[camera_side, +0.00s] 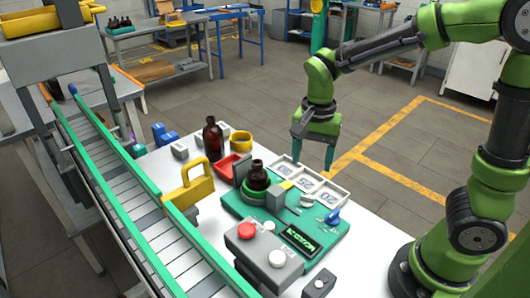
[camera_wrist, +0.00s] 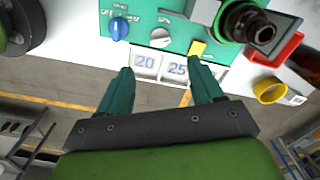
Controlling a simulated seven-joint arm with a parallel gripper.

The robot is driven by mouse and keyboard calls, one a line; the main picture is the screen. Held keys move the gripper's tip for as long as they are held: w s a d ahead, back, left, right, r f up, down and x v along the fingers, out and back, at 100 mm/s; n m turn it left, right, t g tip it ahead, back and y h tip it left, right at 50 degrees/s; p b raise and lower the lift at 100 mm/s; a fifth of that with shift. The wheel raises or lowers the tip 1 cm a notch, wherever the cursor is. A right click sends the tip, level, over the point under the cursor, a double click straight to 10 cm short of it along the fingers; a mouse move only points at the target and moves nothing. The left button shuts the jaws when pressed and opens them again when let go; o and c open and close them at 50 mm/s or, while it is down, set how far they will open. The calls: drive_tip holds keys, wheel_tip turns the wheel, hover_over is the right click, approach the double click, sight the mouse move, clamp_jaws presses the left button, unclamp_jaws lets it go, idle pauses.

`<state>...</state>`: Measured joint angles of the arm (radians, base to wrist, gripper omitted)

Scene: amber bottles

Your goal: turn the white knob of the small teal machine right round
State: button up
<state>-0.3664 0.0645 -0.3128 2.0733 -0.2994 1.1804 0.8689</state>
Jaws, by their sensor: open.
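The small teal machine (camera_side: 341,236) stands on the white table, and part of it shows at the top of the wrist view (camera_wrist: 180,12). Its white knob (camera_wrist: 160,38) sits right of a blue knob (camera_wrist: 119,28); in the side view the white knob (camera_side: 307,200) is small, near the machine's far edge. My gripper (camera_side: 313,164) is open and empty, above and beyond that edge. In the wrist view its two teal fingers (camera_wrist: 160,70) point toward the machine, apart from the knob. The knob's pointer angle is too small to read.
An amber bottle (camera_side: 258,178) stands in a green ring on the machine. A white tray marked with numbers (camera_side: 338,189) lies along the machine's far side. A second bottle (camera_side: 212,138), a red bin (camera_side: 226,171) and a yellow cup (camera_side: 241,143) stand behind. A conveyor (camera_side: 150,225) runs at left.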

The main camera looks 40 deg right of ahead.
wheel_tip(320, 180, up, 6)
drive_tip(key=shift+f, duration=0.25)
drive_tip(key=s+a+r+n+t+y, duration=0.1)
drive_tip(key=s+r+n+t+y, duration=0.1)
drive_tip(key=s+r+n+t, duration=0.2)
drive_tip(key=shift+s+n+t, duration=1.6)
drive_tip(key=shift+s+n, duration=0.75)
drive_tip(key=shift+n, duration=0.25)
drive_tip(key=shift+a, duration=0.1)
